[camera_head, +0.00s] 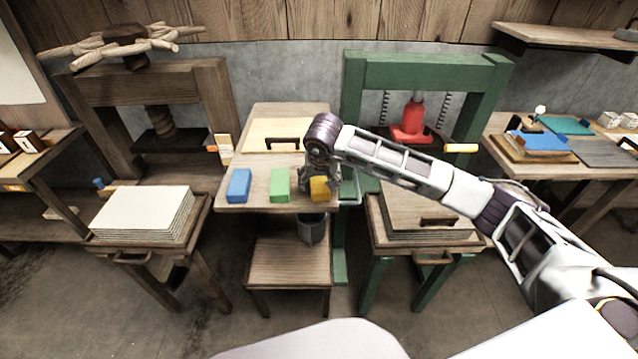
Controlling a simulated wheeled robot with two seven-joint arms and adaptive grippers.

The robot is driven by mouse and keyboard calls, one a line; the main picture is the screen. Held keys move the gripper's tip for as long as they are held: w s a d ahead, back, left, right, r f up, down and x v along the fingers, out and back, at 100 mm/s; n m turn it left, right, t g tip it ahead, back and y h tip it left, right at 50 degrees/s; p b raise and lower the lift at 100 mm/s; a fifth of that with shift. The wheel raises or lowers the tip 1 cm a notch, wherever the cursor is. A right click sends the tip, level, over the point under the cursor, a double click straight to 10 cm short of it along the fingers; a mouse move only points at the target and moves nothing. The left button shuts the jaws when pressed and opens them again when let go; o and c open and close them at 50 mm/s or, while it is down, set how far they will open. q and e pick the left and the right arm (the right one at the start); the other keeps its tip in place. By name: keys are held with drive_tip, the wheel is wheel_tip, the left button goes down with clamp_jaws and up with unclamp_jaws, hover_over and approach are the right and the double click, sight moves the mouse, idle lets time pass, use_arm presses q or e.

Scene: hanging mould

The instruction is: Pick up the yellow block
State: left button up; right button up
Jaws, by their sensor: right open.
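The yellow block (319,189) stands near the front right of the small wooden table (262,205) in the middle. A green block (280,186) stands to its left, and a blue block (239,186) stands further left. My right arm reaches in from the right, and its gripper (322,181) is over the yellow block, pointing down. The gripper is open. It hides the top and part of the right side of the block; whether the fingers touch it cannot be told. My left gripper is not in view.
A board with a dark handle (283,143) lies behind the blocks. A brown wooden press (217,105) stands left and a green press (352,80) right. A paper stack (145,212) lies at left. A lower table (290,262) and a grey bucket (311,229) are below.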

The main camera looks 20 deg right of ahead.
idle(0.3)
drive_tip(key=c, duration=0.9)
drive_tip(key=shift+c, duration=1.2)
drive_tip(key=shift+r, duration=0.1)
